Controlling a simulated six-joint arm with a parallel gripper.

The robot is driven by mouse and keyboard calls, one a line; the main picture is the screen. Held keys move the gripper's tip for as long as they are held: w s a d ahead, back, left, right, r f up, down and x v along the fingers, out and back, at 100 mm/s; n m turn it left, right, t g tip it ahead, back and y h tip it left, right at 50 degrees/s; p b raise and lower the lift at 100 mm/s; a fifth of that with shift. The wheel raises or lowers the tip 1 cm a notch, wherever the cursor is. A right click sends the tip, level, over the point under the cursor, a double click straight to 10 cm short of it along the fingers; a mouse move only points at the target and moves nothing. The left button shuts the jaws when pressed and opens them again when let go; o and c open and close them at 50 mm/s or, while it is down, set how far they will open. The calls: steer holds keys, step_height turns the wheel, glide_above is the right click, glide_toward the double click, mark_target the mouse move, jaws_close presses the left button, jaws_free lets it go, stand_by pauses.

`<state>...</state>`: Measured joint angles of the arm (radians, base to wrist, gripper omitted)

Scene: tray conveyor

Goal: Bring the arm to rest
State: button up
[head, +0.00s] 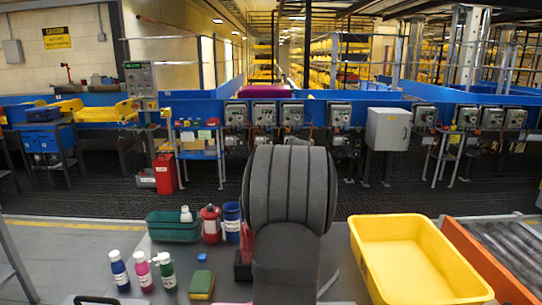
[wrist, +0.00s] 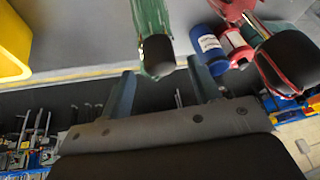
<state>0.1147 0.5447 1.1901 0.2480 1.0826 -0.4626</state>
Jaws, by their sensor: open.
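My arm stands folded in the middle of the head view, and its dark links hide my gripper there. In the wrist view, my gripper (wrist: 161,72) shows two dark fingers spread apart. A green thing with a black end (wrist: 152,35) appears between and past the fingertips. I cannot tell how far off it is, and nothing is seen clamped. A yellow tray (head: 362,262) stands on the right of the work surface in the head view; a yellow corner (wrist: 12,45) shows at the upper left of the wrist view.
Left of my arm are a green basket (head: 170,232), red container (head: 211,224), blue container (head: 232,222), several small bottles (head: 143,272) and a yellow-green sponge (head: 201,285). A roller conveyor (head: 505,250) runs at the right.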

steer(key=x, duration=0.3)
steer(key=shift+w+a+f, duration=0.1)
steer(key=shift+f, duration=0.25)
steer(key=r, duration=0.1)
steer(key=w+r, duration=0.1)
steer(key=r, duration=0.1)
steer(key=shift+r, duration=0.35)
steer(key=v, duration=1.5)
steer(key=shift+a+f+m+t+h, duration=0.15)
steer(key=shift+a+f+m+h, duration=0.35)
steer(key=shift+a+m+h, duration=0.3)
steer(key=shift+a+f+m+t+h, duration=0.15)
steer(key=shift+a+f+m+h, duration=0.45)
steer(key=shift+a, duration=0.35)
